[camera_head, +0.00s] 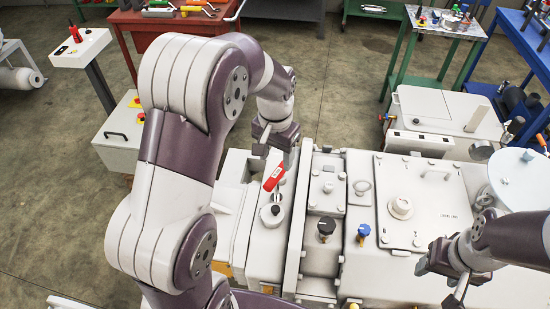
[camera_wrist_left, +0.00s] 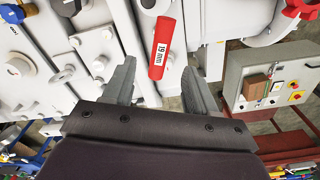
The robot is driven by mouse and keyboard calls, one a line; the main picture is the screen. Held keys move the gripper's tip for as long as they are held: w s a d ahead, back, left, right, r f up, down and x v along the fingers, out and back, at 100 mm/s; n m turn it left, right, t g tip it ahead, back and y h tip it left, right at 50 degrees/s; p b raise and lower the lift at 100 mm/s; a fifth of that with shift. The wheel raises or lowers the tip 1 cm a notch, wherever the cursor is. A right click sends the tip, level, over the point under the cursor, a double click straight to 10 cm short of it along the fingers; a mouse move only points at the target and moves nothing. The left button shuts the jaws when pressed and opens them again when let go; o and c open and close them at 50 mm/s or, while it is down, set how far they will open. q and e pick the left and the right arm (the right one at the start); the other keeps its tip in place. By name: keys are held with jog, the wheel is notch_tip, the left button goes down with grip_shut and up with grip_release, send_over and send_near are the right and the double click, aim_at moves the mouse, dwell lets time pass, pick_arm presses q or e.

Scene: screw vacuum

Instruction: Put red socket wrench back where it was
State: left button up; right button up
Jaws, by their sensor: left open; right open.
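The red socket wrench (camera_head: 274,178) is on the white vacuum machine, its grey head end on a round fitting (camera_head: 271,214). In the left wrist view its red handle (camera_wrist_left: 163,45), marked 19 mm, points toward my gripper and lies in line with the gap between the fingers. My left gripper (camera_head: 276,153) is open, just beyond the handle's far end in the head view; I see no finger closed on it. My right gripper (camera_head: 441,282) is open and empty above the machine's right part. Whether the socket sits fully on a screw is hidden.
A red table (camera_head: 128,22) with tools stands at the back left. A green-framed table (camera_head: 440,22) and a blue workbench (camera_head: 515,40) are at the back right. A control pedestal (camera_head: 80,47) and a white box (camera_head: 122,140) stand left. Black (camera_head: 326,227) and blue knobs (camera_head: 363,231) rise from the machine.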

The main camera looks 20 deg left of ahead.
pick_arm(q)
jog(key=s+d+f+n+t, duration=0.1)
jog(key=s+d, duration=0.1)
jog(key=s, duration=1.1)
jog(key=shift+d+f, duration=0.25)
jog(key=shift+d, duration=0.05)
jog(key=shift+s, duration=0.15)
